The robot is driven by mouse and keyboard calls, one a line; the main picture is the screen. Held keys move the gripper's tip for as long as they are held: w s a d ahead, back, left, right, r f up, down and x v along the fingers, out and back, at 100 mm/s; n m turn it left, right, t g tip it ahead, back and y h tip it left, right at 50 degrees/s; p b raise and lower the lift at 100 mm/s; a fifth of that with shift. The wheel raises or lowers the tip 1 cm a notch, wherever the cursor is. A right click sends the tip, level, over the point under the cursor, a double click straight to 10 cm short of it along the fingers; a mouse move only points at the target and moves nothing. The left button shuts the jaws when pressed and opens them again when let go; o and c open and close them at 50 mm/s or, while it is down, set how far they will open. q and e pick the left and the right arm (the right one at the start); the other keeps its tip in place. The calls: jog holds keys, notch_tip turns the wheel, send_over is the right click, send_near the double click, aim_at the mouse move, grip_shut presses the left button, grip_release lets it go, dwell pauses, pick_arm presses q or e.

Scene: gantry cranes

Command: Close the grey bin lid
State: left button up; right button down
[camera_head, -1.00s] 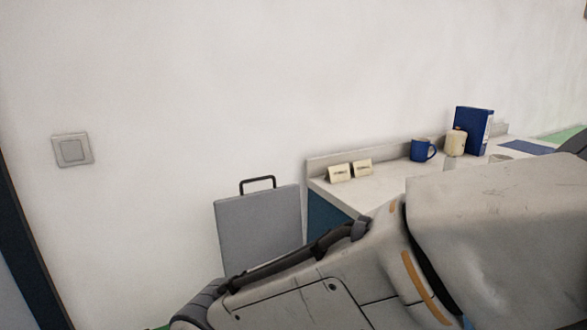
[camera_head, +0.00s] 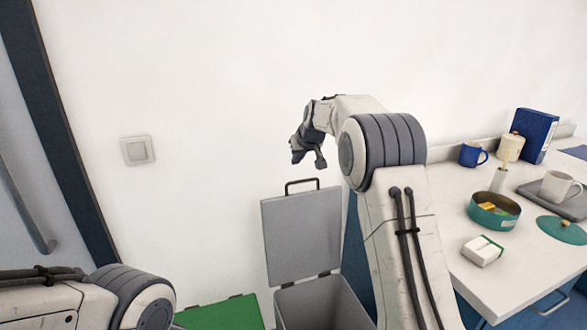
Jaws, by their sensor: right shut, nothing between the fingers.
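The grey bin (camera_head: 318,306) stands on the floor at the lower middle. Its grey lid (camera_head: 302,238) is open and stands roughly upright, hinged at the bin's rim, with a dark handle (camera_head: 300,186) on its top edge. My right gripper (camera_head: 308,161) is shut and empty, pointing down. In the picture it is above the lid and its handle, apart from them. My right arm hides part of the bin's right side. My left arm shows at the lower left, but its gripper is out of view.
A counter (camera_head: 455,200) to the right holds a teal pot (camera_head: 480,215), a teal lid (camera_head: 562,231), a blue mug (camera_head: 472,155), a white mug (camera_head: 558,187) and a white box (camera_head: 481,251).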

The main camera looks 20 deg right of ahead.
jog(key=p+x, duration=0.2)
jog(key=x, duration=0.8)
jog(key=shift+s, duration=0.35)
jog(key=shift+s+d, duration=0.1)
jog(key=shift+s, duration=1.6)
jog(key=shift+b, duration=0.3)
